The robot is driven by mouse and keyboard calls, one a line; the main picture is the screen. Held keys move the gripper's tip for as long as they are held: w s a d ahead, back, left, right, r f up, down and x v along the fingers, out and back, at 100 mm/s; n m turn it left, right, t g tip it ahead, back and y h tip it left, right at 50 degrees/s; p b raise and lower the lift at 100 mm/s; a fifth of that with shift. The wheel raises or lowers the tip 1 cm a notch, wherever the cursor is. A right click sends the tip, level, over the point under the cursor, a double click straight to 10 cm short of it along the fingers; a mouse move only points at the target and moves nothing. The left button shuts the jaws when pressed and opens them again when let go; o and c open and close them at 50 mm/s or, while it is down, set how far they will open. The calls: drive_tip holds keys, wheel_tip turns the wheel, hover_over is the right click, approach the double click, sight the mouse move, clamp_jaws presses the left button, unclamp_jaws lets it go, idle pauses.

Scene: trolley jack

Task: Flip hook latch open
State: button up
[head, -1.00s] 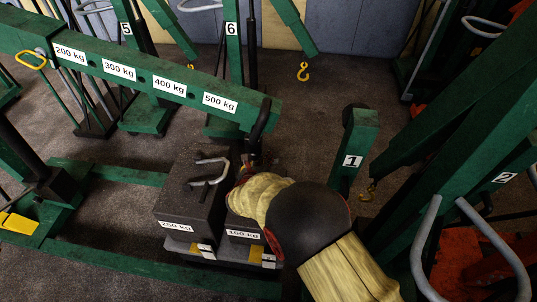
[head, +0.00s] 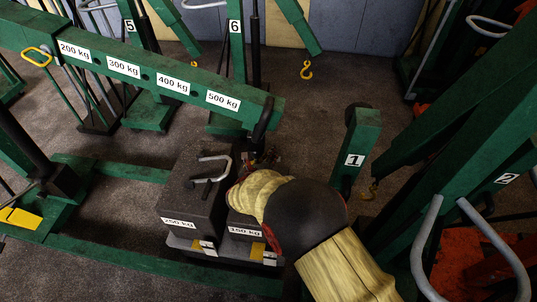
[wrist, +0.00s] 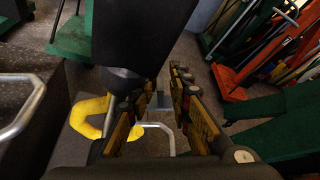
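The yellow hook (wrist: 88,116) hangs under a black block (wrist: 135,35) in the wrist view. A small grey metal piece, perhaps the latch, shows at the hook's right side near my left finger; its position is unclear. My gripper (wrist: 163,82) is open, its fingers apart with a clear gap between them. The left finger is close to the hook's right side; I cannot tell whether they touch. In the head view the black boom-end piece (head: 264,118) hangs from the green boom (head: 150,75), and my arm hides the hook.
Below are the 250 kg weight (head: 190,200) and the 150 kg weight (head: 245,229), the first with a grey handle (head: 212,170). Their tray is near the green jack leg (head: 140,262).

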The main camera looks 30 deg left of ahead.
drive_tip(key=shift+s, duration=0.1)
drive_tip(key=v, duration=0.8)
idle(0.5)
